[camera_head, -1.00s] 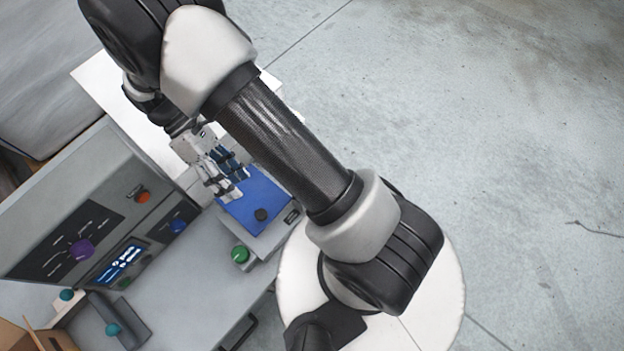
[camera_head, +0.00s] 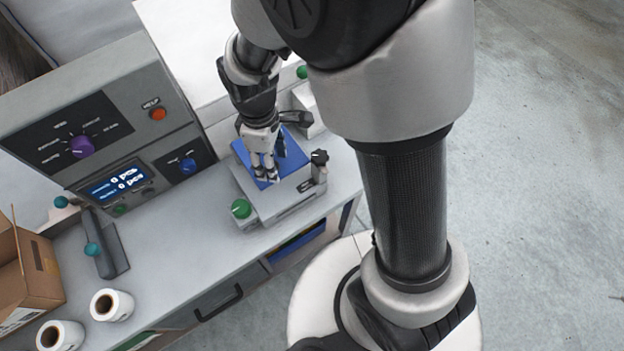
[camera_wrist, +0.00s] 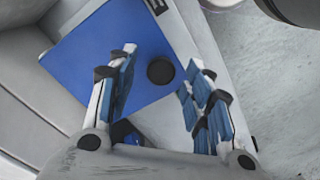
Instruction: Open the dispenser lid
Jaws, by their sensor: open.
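The dispenser lid (camera_head: 298,150) is a flat blue panel on top of a grey box on the bench. It lies flat and looks closed. In the wrist view the lid (camera_wrist: 90,65) shows a round black knob (camera_wrist: 160,71) near one edge. My gripper (camera_head: 270,168) is over the lid, pointing down. In the wrist view my gripper (camera_wrist: 162,62) is open and empty, with its fingers to either side of the knob in the picture. I cannot tell how far above the lid the fingertips are. In the head view my gripper hides the lid's knob.
A cardboard box (camera_head: 30,275) and two white rolls (camera_head: 112,305) sit at the left. The bench front is mostly clear.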

